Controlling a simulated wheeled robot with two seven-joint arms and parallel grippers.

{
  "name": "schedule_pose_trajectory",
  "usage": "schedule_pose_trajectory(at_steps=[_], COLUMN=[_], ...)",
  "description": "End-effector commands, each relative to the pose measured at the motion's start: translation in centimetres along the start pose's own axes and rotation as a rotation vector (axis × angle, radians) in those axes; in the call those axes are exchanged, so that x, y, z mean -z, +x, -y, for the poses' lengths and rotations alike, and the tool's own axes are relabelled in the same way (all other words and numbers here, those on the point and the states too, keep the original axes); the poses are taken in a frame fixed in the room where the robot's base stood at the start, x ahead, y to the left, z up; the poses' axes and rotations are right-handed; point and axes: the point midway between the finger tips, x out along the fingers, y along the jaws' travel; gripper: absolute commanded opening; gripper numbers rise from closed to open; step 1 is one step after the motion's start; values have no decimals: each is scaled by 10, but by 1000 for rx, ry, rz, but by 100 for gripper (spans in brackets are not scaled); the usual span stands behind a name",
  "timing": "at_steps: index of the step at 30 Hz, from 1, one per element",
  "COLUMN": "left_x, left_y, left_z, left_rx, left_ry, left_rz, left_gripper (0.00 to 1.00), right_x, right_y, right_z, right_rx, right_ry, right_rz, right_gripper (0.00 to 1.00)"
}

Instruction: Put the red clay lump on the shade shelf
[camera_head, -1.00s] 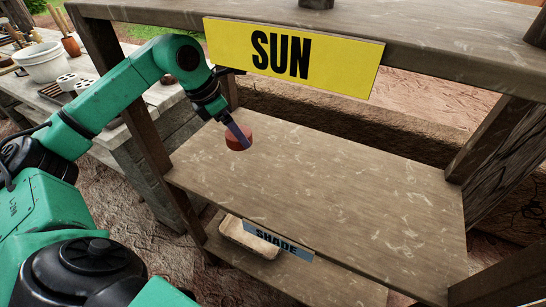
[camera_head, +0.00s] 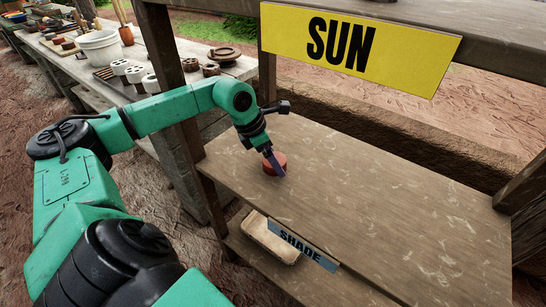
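The red clay lump (camera_head: 269,166) is a small round disc at the left part of the middle shelf board (camera_head: 350,200). My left gripper (camera_head: 275,163) reaches in from the left and is shut on the lump, with one finger showing across its near side; the other finger is hidden. The lump is at or just above the board; I cannot tell if it touches. The blue SHADE sign (camera_head: 300,245) is on the front edge of this board. The yellow SUN sign (camera_head: 352,46) is on the top shelf's edge. My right gripper is out of view.
Wooden posts flank the shelf. The middle board is clear to the right. At the left, a bench holds a white bucket (camera_head: 100,48) and several pots and bricks.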

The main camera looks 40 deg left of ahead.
Motion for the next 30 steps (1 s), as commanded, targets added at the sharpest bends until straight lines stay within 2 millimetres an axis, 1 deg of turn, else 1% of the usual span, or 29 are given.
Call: schedule_pose_trajectory(at_steps=[4, 8, 11, 18, 21, 25, 30], left_x=[-1, 0, 0, 0, -1, -1, -1], left_y=[-1, -12, -30, -94, -112, -122, -123], left_z=[0, -1, -1, -1, -1, 0, 0], left_rx=[0, -3, -5, -6, -3, -1, 0], left_ry=[0, 0, 1, 0, 0, 0, 0], left_rz=[0, -1, -1, -1, 1, 0, 0], left_gripper=[100, 100, 100, 100, 100, 100, 100], right_x=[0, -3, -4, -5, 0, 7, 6], right_y=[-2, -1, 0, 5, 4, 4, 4], right_z=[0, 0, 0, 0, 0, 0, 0], right_rx=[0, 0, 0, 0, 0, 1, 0], right_ry=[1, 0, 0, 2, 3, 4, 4], right_rz=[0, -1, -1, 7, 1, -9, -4], right_gripper=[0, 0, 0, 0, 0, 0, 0])
